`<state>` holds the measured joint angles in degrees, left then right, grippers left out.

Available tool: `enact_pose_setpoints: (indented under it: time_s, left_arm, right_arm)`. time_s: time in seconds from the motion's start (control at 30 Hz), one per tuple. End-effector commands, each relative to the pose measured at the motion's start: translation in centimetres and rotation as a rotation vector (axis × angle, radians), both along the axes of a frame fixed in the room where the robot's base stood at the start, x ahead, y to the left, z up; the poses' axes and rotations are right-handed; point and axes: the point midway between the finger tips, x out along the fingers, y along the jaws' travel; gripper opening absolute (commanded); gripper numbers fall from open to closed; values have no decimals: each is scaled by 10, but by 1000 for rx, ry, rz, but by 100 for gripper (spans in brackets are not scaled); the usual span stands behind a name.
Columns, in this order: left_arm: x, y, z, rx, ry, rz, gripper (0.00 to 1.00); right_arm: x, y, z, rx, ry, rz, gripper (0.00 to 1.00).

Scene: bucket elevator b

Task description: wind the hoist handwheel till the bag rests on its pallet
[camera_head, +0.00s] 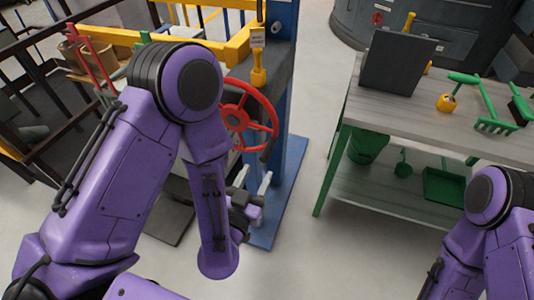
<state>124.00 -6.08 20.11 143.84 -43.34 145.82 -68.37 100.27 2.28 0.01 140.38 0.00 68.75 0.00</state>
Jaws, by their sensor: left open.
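The red handwheel (239,117) is mounted at the blue post, left of the picture's middle. My left arm covers part of its left side. A dark handle knob shows near its lower right rim. My left gripper (254,183) is open, just below the wheel, with its fingers pointing up and apart from the rim. It appears empty. My right arm enters at the lower right, but its gripper is out of the picture. I cannot make out the bag or its pallet.
The blue post (285,125) stands on a blue base plate. A yellow beam (180,45) crosses behind my left arm. A grey workbench (420,120) with green legs and tools stands at the right. Grey floor lies clear between post and bench.

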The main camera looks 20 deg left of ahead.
Motion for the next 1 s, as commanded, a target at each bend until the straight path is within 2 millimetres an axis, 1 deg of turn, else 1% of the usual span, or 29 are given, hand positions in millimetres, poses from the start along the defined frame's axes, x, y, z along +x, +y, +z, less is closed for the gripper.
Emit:
enact_pose_setpoints:
  time_s: [0.03,0.2,0.23,0.27,0.3,0.4,0.5,0.6,0.8,0.83,0.87,0.9,0.97,1.0]
  left_arm:
    - [7,2,-6,-6,-4,7,51]
    - [36,1,-6,-8,-6,7,51]
    - [41,1,-4,-8,-4,7,51]
    - [48,0,4,-6,-1,5,51]
    - [57,-1,5,-5,0,4,51]
    - [74,-2,4,-3,0,2,51]
    - [84,-2,2,-3,0,1,51]
    - [88,-2,0,-2,1,-1,51]
    - [89,-3,-1,-2,1,-1,51]
    - [89,-3,-1,-2,1,-1,47]
    - [89,-3,-1,-2,1,-1,38]
    - [89,-2,-1,-2,1,-1,25]
    - [88,-3,-1,-2,1,-1,5]
    - [88,-3,-1,-2,1,-2,0]
  right_arm:
    - [0,0,-13,0,0,0,43]
    - [0,0,-36,0,0,0,43]
    - [0,0,-36,0,0,0,43]
    - [0,0,-22,1,1,0,43]
    - [0,0,-16,1,1,0,43]
    - [0,0,-10,0,0,0,43]
    - [0,0,-7,0,0,0,43]
    - [0,0,-7,0,0,0,43]
    - [0,0,-8,0,0,0,43]
    - [0,0,-8,0,0,0,43]
    - [0,0,-8,0,0,0,43]
    - [0,0,-8,0,0,0,43]
    - [0,0,-8,0,0,0,43]
    - [0,0,-8,0,0,0,43]
